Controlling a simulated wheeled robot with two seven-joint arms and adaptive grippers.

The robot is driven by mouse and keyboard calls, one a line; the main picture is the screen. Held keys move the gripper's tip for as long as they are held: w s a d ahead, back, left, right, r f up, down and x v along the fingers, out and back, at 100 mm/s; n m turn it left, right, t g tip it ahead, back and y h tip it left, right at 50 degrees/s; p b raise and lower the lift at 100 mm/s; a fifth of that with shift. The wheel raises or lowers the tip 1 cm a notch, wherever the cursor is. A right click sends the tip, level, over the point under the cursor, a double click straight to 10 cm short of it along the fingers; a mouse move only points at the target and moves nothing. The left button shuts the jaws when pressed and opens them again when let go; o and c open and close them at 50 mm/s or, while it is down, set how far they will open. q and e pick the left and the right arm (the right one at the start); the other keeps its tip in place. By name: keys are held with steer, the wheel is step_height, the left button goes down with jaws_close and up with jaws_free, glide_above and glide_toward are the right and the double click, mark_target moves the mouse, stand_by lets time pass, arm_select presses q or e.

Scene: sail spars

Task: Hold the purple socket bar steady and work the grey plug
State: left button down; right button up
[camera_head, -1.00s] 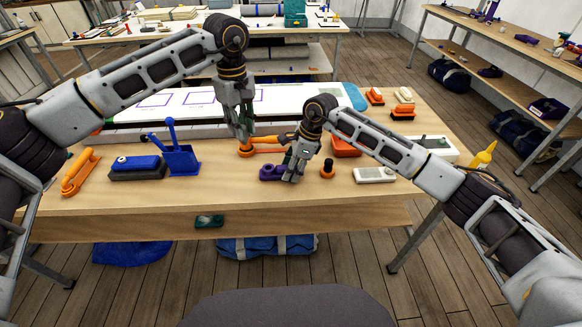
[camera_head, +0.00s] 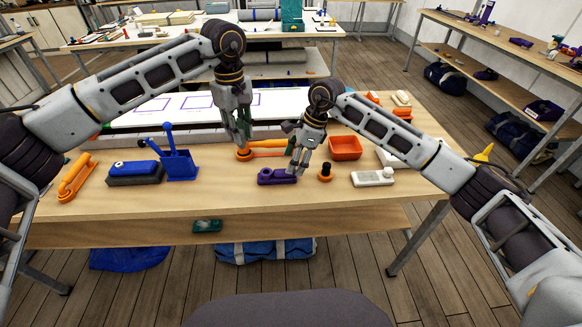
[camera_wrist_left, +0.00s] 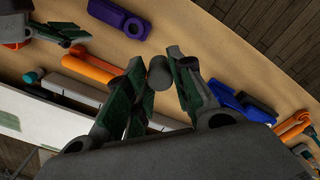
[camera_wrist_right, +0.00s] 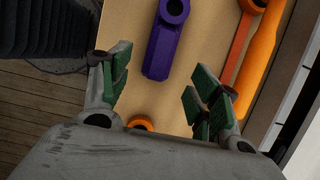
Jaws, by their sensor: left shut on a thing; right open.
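The purple socket bar (camera_head: 277,177) lies flat near the front of the wooden table. Its ring end shows at the top of the right wrist view (camera_wrist_right: 160,52), and the bar also shows in the left wrist view (camera_wrist_left: 118,17). My right gripper (camera_head: 298,162) is open and empty above and beside the bar's right part, with clear space between its fingers in the right wrist view. My left gripper (camera_head: 243,138) is shut on the grey plug (camera_wrist_left: 160,73), a short cylinder between its fingertips. It is behind and left of the bar; the plug is hard to make out in the head view.
An orange part with a ring (camera_head: 244,154) lies behind the bar. A black-and-orange knob (camera_head: 325,173) stands right of it, with an orange tray (camera_head: 346,148) and a white box (camera_head: 372,179) beyond. A blue holder (camera_head: 180,166) stands left. The table's front strip is clear.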

steer(key=v, duration=0.6)
steer(key=shift+d+r, duration=0.15)
steer(key=shift+r, duration=0.2)
